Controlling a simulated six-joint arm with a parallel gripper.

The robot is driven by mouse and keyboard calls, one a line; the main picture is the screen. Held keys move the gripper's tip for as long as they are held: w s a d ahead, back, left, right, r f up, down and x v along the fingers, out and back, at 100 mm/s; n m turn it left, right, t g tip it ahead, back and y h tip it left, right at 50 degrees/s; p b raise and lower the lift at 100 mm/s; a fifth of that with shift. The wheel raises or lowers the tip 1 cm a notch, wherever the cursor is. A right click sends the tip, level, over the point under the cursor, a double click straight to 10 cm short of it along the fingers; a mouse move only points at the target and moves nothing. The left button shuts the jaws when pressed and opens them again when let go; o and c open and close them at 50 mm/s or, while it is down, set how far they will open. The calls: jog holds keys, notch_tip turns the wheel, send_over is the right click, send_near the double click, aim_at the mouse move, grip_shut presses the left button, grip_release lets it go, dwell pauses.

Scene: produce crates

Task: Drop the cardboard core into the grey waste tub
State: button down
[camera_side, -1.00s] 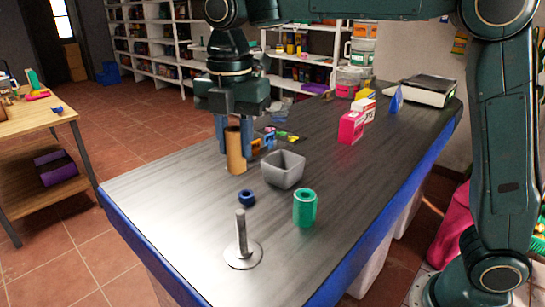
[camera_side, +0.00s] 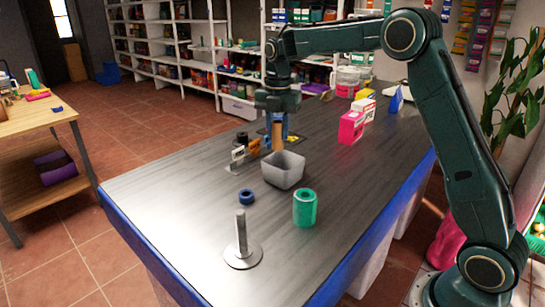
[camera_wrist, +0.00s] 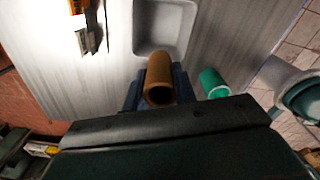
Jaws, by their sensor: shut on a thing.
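The brown cardboard core (camera_side: 278,137) is held upright between the blue fingers of my gripper (camera_side: 277,128). In the side view it shows just behind the far rim of the grey waste tub (camera_side: 284,180), partly hidden by the fingers. In the wrist view my gripper (camera_wrist: 158,92) is shut on the core (camera_wrist: 159,68), and the core's upper end overlaps the edge of the tub (camera_wrist: 144,30). The tub stands on the table, and I see nothing in the part of its inside that shows. The core's height over the rim is hard to tell.
A green roll (camera_side: 304,208), a blue ring (camera_side: 246,197) and a metal post on a round base (camera_side: 242,238) stand in front of the tub. Small orange and white cards (camera_side: 254,148) stand left of it. A pink box (camera_side: 351,128) stands behind right. The front left tabletop is clear.

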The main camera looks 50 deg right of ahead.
jog(key=d, duration=0.1)
jog(key=d+f, duration=0.1)
jog(key=d, duration=0.2)
jog(key=shift+w+d+f, duration=0.15)
jog(key=shift+d+f, duration=0.2)
jog(key=shift+f, duration=0.2)
jog(key=shift+f, duration=2.8)
jog(key=c, duration=1.1)
grip_release()
jog(key=shift+o, duration=0.2)
jog(key=shift+r, duration=0.1)
